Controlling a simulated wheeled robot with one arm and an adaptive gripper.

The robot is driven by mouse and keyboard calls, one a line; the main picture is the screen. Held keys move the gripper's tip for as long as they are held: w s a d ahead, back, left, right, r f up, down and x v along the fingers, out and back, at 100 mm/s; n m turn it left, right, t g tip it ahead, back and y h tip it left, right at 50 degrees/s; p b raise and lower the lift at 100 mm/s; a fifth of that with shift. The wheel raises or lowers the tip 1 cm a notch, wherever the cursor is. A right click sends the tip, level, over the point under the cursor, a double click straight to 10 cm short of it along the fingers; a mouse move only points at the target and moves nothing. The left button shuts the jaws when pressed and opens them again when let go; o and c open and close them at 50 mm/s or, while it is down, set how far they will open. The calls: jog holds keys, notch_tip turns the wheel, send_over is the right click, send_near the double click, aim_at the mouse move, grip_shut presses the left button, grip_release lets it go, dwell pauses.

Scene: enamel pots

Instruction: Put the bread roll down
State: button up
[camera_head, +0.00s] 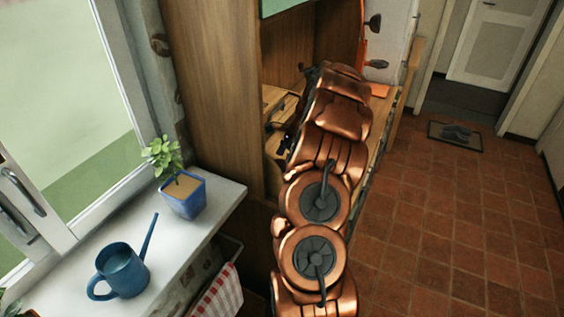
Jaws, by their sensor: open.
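I cannot make out the bread roll in this view; my copper arm covers much of the area around its far end. My gripper (276,125) shows only in part, as dark pieces beside the far end of the arm.
A white windowsill (75,281) at left holds a blue watering can (122,271) and a plant in a blue pot (184,195). A red-checked towel (217,294) hangs below it. The tall wooden cabinet side (213,80) stands close left of my arm.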

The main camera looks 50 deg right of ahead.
jog(key=b+v, duration=0.3)
jog(key=v, duration=1)
jog(key=shift+w+a+r, duration=0.1)
jog(key=shift+r, duration=0.05)
dwell(0.5)
